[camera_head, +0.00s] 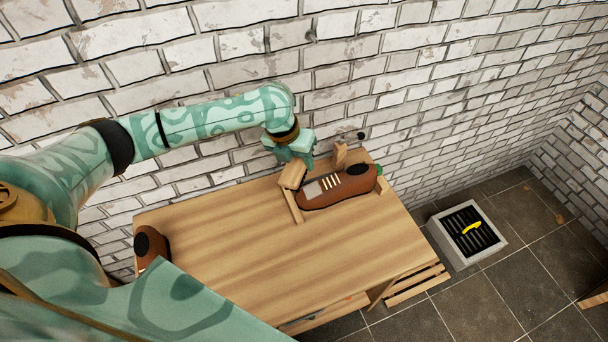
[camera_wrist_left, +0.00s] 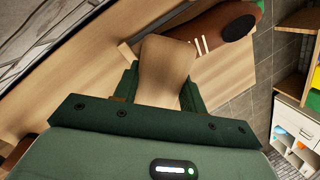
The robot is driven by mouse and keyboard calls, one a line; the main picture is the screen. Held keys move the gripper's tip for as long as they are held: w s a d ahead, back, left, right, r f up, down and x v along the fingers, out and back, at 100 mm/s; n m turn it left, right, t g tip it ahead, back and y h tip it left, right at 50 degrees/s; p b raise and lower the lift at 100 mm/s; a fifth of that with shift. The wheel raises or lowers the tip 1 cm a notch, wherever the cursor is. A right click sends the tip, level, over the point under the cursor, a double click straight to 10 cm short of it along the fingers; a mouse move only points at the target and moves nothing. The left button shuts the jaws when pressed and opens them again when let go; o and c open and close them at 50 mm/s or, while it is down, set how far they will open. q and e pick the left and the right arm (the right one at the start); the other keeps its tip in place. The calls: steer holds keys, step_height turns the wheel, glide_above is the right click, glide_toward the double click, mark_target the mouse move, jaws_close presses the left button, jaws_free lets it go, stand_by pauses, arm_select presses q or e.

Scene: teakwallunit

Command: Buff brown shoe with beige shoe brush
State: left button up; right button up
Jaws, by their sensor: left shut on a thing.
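A brown shoe (camera_head: 338,190) with pale lace stripes and a dark opening lies on the wooden table (camera_head: 250,250), near its back right edge. It also shows at the top of the left wrist view (camera_wrist_left: 232,30). My left gripper (camera_head: 295,158) is above the table at the shoe's left end. It is shut on the beige shoe brush (camera_head: 292,176), which fills the space between the fingers in the left wrist view (camera_wrist_left: 165,65). The brush is close to the shoe; I cannot tell if they touch. My right gripper is not in view.
A second brown shoe (camera_head: 148,244) is at the table's left, partly hidden by my body. Wooden bars (camera_head: 292,206) and an upright wooden block (camera_head: 341,155) flank the first shoe. A grey box (camera_head: 458,250) with a yellow object stands on the floor right. The table's middle is clear.

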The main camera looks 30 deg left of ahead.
arm_select(q)
steer(key=shift+w+a+r, duration=0.1)
steer(key=shift+w+a, duration=0.25)
steer(key=shift+w, duration=0.05)
steer(key=shift+w+a, duration=0.25)
steer(key=shift+m+t+h, duration=0.3)
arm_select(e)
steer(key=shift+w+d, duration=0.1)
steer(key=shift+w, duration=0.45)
